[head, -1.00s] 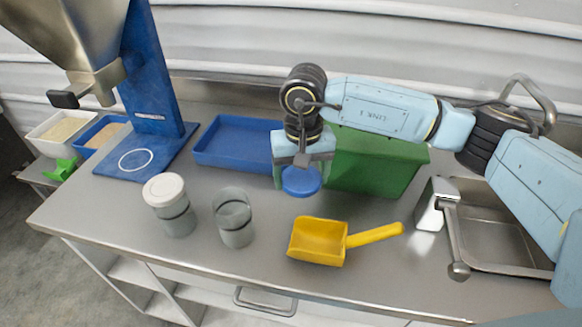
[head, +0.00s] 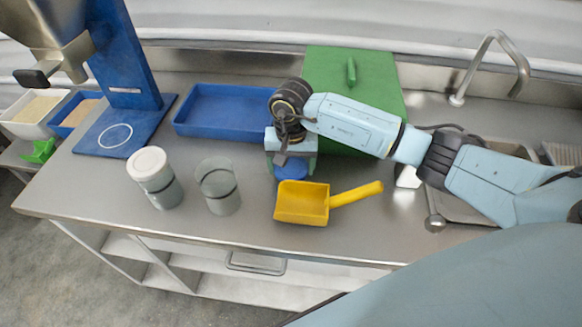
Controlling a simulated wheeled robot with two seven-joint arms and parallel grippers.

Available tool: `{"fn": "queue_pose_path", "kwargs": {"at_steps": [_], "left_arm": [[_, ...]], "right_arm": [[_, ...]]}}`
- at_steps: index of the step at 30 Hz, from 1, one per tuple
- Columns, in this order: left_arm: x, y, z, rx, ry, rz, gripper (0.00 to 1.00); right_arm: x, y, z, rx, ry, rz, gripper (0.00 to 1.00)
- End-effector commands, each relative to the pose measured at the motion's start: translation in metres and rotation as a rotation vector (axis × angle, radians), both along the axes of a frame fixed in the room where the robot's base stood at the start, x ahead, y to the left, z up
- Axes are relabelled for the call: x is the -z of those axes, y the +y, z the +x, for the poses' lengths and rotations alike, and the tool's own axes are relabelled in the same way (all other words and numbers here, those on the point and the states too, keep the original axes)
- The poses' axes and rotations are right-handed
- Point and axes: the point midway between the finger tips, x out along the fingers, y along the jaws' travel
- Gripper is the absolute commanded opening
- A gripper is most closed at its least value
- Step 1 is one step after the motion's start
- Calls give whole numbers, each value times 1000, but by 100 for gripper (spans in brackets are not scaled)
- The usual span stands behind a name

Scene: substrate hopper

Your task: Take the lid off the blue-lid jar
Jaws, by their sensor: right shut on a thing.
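A clear grey-tinted jar (head: 218,188) with a dark band stands upright and open on the steel counter. Its top has no lid on it. My right gripper (head: 290,160) points down to the right of this jar, behind the yellow scoop. It is shut on the round blue lid (head: 290,172), which is partly hidden by the gripper. The lid is apart from the jar and low over the counter; I cannot tell if it touches the surface. My left gripper is not in view.
A white-lidded jar (head: 154,177) stands left of the open jar. A yellow scoop (head: 302,203) lies in front of the gripper. A blue tray (head: 222,112) and a green lidded box (head: 355,85) stand behind. The blue hopper stand (head: 122,50) is left, the sink tap (head: 490,60) right.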

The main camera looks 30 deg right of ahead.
Motion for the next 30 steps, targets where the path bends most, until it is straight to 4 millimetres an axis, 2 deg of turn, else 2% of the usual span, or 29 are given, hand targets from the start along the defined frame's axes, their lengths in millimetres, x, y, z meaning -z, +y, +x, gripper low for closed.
{"fn": "queue_pose_path", "kwargs": {"at_steps": [1,3,14,15,19,30], "left_arm": [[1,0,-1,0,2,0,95],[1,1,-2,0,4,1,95],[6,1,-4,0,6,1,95],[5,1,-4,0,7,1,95],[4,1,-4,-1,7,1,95],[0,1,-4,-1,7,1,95]], "right_arm": [[9,1,-1,0,3,3,49],[14,0,0,0,0,1,49],[18,0,0,-2,-1,0,49],[18,0,0,-2,0,0,80],[17,0,0,-2,0,1,97],[14,1,0,-1,0,1,98]]}}
